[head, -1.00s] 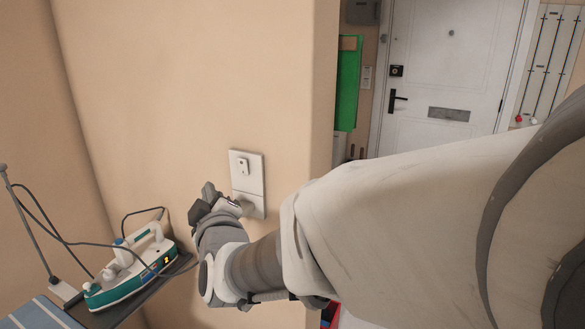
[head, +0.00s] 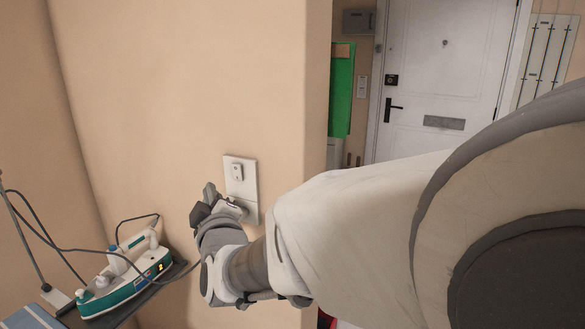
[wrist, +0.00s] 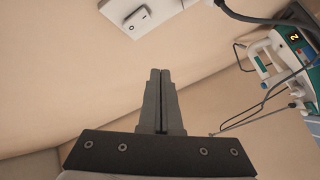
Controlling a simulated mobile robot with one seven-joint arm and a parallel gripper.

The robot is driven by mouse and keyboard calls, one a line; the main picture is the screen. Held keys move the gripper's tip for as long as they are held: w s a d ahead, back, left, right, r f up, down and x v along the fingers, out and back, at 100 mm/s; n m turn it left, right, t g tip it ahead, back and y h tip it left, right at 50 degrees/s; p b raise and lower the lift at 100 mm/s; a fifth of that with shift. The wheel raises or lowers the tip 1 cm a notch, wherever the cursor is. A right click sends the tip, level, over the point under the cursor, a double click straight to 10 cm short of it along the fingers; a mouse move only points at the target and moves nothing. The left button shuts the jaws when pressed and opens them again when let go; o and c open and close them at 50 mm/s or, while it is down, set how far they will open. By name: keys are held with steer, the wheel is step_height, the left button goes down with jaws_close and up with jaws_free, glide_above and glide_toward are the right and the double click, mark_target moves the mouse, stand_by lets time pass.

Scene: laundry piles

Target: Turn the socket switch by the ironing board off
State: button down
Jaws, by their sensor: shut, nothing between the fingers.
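The white socket plate (head: 250,207) is on the beige wall, with its small rocker switch (head: 238,173) on the upper part. In the wrist view the switch (wrist: 138,18) shows near the top edge, and a plug with a dark cable (wrist: 240,14) sits to its right. My gripper (head: 209,190) is in front of the wall, left of and a little below the switch. In the wrist view its fingers (wrist: 158,72) are together and empty, with the switch apart from them. The lower part of the plate is partly hidden by my gripper in the head view.
A white and teal iron (head: 125,285) stands on the ironing board's end (head: 28,315) at the lower left. Its cable hangs between the iron and my wrist. A white door (head: 440,70) and a green hanging item (head: 341,95) are beyond the wall corner.

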steer(key=shift+w+d+r+b, duration=0.1)
steer(key=shift+w+d+b, duration=0.25)
steer(key=shift+w, duration=0.6)
steer(key=shift+w+d+r+b, duration=0.2)
steer(key=shift+w+d, duration=0.2)
steer(key=shift+w, duration=0.5)
steer(key=shift+w+d+r+b, duration=0.1)
steer(key=shift+w+d+b, duration=0.25)
steer(key=shift+w, duration=0.6)
steer(key=shift+w+d+f, duration=0.1)
steer(key=shift+w+d, duration=0.1)
steer(key=shift+w, duration=0.2)
steer(key=shift+w+d, duration=0.15)
steer(key=shift+w, duration=0.1)
stand_by(0.4)
steer(key=shift+s+a, duration=0.3)
steer(key=shift+s, duration=0.4)
steer(key=shift+s, duration=0.1)
steer(key=s, duration=0.1)
steer(key=s+a, duration=0.1)
steer(key=s, duration=0.1)
steer(key=s+a, duration=0.1)
steer(key=shift+s+f+p, duration=0.2)
steer(key=shift+f+p, duration=0.05)
steer(key=shift+p, duration=0.1)
